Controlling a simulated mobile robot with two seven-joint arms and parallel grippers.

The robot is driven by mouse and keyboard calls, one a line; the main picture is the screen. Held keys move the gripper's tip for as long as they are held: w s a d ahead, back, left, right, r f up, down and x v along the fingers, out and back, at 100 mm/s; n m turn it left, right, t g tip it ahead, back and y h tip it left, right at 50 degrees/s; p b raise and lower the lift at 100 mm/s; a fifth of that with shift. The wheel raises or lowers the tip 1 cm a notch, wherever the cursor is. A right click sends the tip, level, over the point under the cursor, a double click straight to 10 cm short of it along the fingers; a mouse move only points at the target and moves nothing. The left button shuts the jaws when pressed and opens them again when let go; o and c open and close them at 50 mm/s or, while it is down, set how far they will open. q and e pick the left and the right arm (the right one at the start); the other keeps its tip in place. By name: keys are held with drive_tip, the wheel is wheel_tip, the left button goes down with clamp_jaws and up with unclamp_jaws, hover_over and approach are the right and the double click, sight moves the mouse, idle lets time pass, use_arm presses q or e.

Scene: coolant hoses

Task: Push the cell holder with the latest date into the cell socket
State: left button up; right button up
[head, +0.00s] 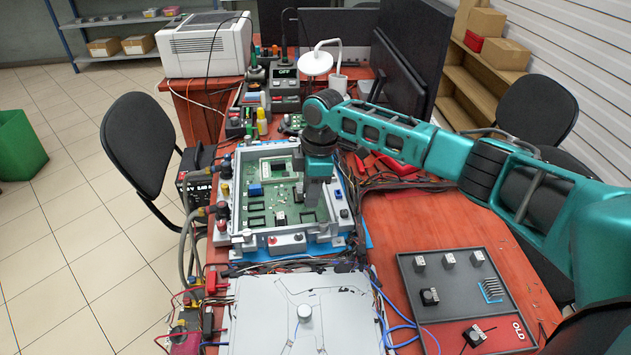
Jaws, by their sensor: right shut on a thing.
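My right gripper (317,196) points down over the green circuit board (268,205) inside the grey frame. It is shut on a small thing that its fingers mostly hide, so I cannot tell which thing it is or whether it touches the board. Small grey blocks with pale labelled tops stand in a row on the dark tray, at left (419,263), middle (449,260) and right (477,258). Their dates are too small to read. I cannot pick out the cell socket on the board. My left gripper is not in view.
A pale panel with a knob (305,313) lies in front of the frame. Cables and connectors crowd the frame's left side.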

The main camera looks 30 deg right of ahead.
drive_tip(key=shift+w+a+f, duration=0.15)
drive_tip(key=shift+w, duration=0.1)
drive_tip(key=shift+f, duration=0.1)
drive_tip(key=shift+s+f+b, duration=0.1)
drive_tip(key=shift+f+b, duration=0.5)
drive_tip(key=shift+b, duration=0.4)
wheel_tip(320, 180, down, 2)
drive_tip(key=b, duration=0.3)
drive_tip(key=shift+f, duration=0.2)
drive_tip(key=shift+f+p, duration=0.15)
drive_tip(key=shift+p, duration=0.15)
drive_tip(key=shift+f, duration=0.1)
use_arm(q)
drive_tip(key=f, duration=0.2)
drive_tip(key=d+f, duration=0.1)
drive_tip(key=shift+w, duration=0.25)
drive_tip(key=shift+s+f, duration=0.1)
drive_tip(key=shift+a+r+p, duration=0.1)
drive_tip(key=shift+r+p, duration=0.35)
drive_tip(key=shift+p, duration=0.05)
